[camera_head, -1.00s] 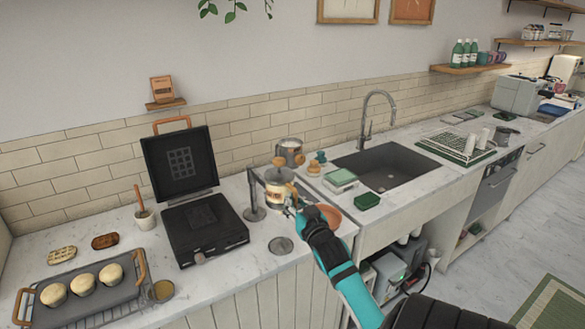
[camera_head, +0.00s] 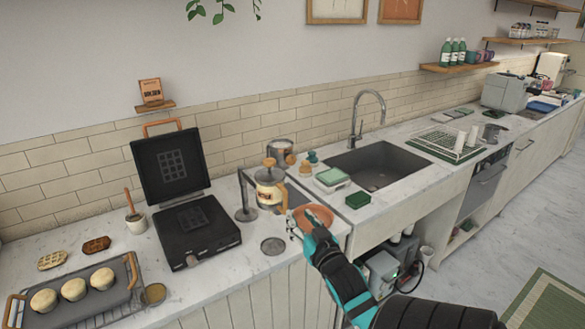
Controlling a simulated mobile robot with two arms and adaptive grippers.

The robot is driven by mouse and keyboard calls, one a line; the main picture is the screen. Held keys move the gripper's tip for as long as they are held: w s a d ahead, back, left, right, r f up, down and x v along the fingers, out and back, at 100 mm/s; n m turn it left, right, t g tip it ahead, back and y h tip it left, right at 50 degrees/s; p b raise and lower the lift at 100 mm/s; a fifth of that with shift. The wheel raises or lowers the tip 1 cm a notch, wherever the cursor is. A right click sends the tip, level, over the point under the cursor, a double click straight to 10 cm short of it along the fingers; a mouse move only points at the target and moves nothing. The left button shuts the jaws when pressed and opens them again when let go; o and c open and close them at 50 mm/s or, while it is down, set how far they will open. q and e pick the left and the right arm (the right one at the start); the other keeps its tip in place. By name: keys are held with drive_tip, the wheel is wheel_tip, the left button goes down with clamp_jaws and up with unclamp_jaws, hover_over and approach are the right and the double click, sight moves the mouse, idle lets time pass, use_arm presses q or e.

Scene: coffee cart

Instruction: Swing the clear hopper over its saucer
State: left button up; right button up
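The clear hopper (camera_head: 268,192), a glass jar with a wooden top and wooden handle, hangs upright on a dark stand (camera_head: 244,192) at the counter's front part. A terracotta saucer (camera_head: 318,213) lies to the right and in front of the hopper. A round grey disc (camera_head: 272,246) lies in front of the hopper. The hopper is not over the terracotta saucer or the disc. My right gripper (camera_head: 297,226) is at the saucer's near left edge, apart from the hopper. Its fingers are small and partly hidden by my arm, so opening and contact are unclear. My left gripper is not in view.
A black press (camera_head: 195,232) with its lid raised stands left of the stand. A metal canister (camera_head: 280,152) and small wooden-topped items stand behind the hopper. A green-topped box (camera_head: 331,178) and sink (camera_head: 375,165) are to the right.

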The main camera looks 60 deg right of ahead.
drive_tip(key=shift+v, duration=1.75)
